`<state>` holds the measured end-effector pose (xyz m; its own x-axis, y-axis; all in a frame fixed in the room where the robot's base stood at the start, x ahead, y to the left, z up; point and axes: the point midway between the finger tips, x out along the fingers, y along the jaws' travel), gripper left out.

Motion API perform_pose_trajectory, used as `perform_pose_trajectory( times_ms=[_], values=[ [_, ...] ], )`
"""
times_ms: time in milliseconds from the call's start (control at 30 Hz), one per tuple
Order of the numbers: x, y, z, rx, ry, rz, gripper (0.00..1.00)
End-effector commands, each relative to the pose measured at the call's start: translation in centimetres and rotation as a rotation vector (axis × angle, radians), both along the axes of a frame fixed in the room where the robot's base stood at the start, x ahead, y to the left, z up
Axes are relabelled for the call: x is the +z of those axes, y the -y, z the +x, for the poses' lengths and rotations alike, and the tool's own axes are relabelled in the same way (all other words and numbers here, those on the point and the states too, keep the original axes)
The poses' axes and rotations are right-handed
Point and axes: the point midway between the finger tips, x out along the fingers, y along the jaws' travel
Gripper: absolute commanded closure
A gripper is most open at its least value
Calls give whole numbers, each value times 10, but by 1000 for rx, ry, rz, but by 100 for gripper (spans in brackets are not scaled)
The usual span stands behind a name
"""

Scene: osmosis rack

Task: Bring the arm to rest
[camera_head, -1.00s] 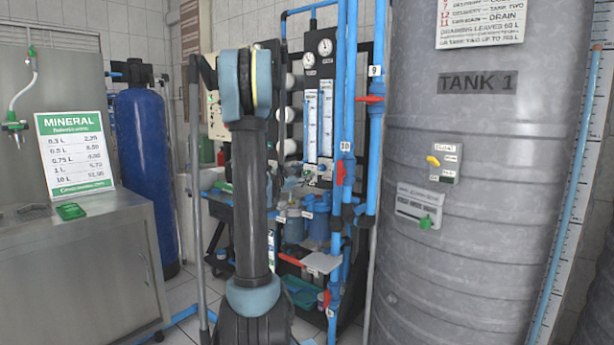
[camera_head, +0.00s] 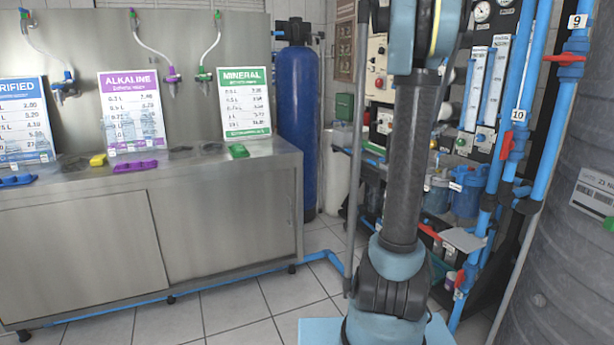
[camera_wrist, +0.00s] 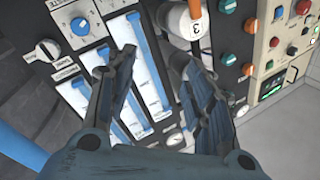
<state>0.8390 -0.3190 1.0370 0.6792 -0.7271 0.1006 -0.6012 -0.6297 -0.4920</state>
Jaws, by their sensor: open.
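My gripper (camera_wrist: 165,85) shows in the wrist view with its two dark fingers apart and nothing between them. Past the fingers are the rack's panel with blue-and-white flow meters (camera_wrist: 138,70), a white fitting marked 3 (camera_wrist: 194,30) and a control box with coloured buttons (camera_wrist: 275,55). The gap between the fingers and the panel is hard to judge. In the head view my arm (camera_head: 408,160) stands upright in front of the rack; its upper end leaves the top of the picture and the gripper is not seen there.
A steel counter (camera_head: 230,210) with price signs and taps stands at the left. A blue cylinder (camera_head: 298,130) stands behind it. Blue pipes (camera_head: 505,180) and a grey tank (camera_head: 575,260) are close on the right. Tiled floor (camera_head: 245,310) is clear before the counter.

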Motion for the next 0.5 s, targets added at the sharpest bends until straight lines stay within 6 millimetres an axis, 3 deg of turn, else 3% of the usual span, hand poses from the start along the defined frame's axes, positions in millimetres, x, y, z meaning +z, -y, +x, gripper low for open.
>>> perform_pose_trajectory(
  times_ms=[100,233,367,500],
  values=[
    [15,-56,5,186,-28,-42,52],
    [18,-118,5,380,-84,-73,52],
    [9,-182,-6,560,-168,-89,52],
    [-14,-239,-31,740,-282,-95,52]
  ],
)
